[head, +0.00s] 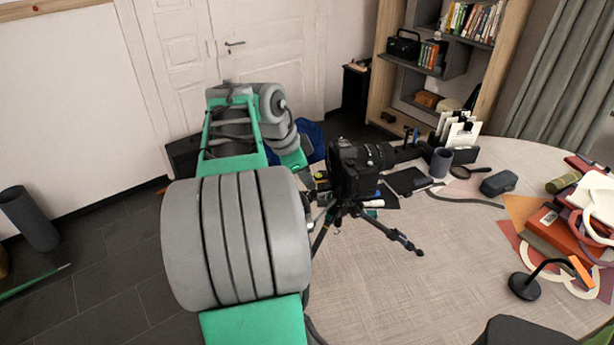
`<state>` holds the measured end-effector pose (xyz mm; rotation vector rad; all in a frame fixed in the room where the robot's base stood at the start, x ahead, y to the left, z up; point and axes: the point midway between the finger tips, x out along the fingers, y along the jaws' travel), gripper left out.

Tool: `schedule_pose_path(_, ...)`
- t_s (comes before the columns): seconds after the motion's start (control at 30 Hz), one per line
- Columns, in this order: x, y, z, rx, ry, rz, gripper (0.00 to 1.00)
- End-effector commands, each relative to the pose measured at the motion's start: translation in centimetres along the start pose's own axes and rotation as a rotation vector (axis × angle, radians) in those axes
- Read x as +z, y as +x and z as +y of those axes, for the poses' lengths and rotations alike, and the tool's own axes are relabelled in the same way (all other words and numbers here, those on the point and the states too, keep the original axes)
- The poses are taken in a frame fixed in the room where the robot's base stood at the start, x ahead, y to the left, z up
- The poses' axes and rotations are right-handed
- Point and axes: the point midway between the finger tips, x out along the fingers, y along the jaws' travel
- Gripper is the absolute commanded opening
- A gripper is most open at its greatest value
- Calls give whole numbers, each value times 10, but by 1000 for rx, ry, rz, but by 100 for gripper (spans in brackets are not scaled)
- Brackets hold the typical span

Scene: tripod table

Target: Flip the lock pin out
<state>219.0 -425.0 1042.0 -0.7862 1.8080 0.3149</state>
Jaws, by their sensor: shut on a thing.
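A small black tripod (404,239) stands on the round table, with one leg reaching toward the right front. A black camera (345,172) with a long lens pointing right sits on top of it. My gripper (316,183) is at the left side of the camera and tripod head, close against them, and is mostly hidden by my arm and the camera. It is shut on a small part there, seemingly the lock pin. The pin itself is too small and covered to make out, so I cannot tell how far it is turned.
The round wooden table (400,300) is bare in front of the tripod. A grey cup (440,162), a dark case (499,182) and a magnifying glass (470,172) lie behind it. A small black desk lamp (525,286) and craft papers are at the right.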

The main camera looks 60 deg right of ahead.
Motion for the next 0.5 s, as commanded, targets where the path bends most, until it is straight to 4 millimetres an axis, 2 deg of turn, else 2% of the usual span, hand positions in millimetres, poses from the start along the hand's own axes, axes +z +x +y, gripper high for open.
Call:
schedule_pose_path(0.13,10,-3,0,-3,-1,0,0)
schedule_pose_path(0.33,10,-5,0,-1,-1,-1,0)
schedule_pose_path(0.37,10,-5,0,-1,-2,-1,14)
schedule_pose_path(0.5,10,-4,0,0,-1,-1,23)
